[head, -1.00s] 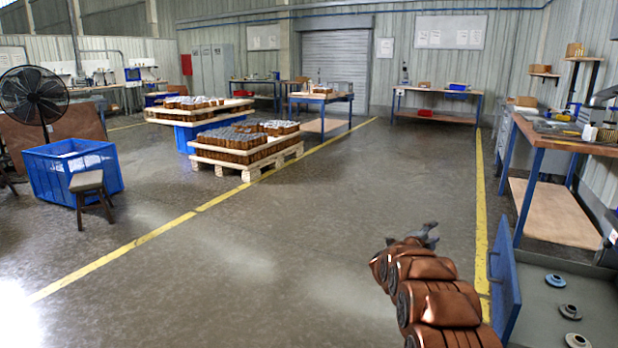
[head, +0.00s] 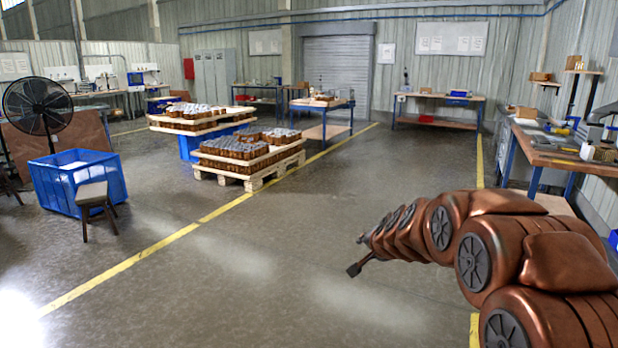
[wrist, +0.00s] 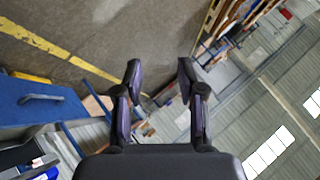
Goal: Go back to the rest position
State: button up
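My gripper (wrist: 159,76) is open in the wrist view, its two dark fingers wide apart with nothing between them. In the head view its dark tip (head: 357,268) shows at the far end of my copper-coloured arm, over bare floor and pointing left. The rest of the gripper is hidden behind the arm there. No filter cartridge can be made out in the current frames.
A blue drawer front with a handle (wrist: 42,102) is at the left of the wrist view. A workbench (head: 560,150) stands at the right. Pallets with stacked parts (head: 240,170) and a blue crate (head: 58,190) stand left. The middle floor is clear.

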jog(key=s+a+r+n+g+y+p, duration=0.1)
jog(key=s+a+r+n+g+p, duration=0.15)
jog(key=s, duration=0.95)
jog(key=s+a+r+n+g+p, duration=0.1)
jog(key=s+n+g+p, duration=0.2)
jog(key=s, duration=0.8)
jog(key=s+d+r+n+g+h+p, duration=0.1)
jog(key=s+d+g+p, duration=0.2)
jog(key=s, duration=1.1)
jog(key=s+d+r+n+g+h+p, duration=0.1)
jog(key=s+d+r+n+g+p, duration=0.1)
jog(key=s, duration=1.2)
jog(key=shift+s+d+g+p, duration=0.4)
jog(key=shift+d+g, duration=0.2)
jog(key=shift+g, duration=0.25)
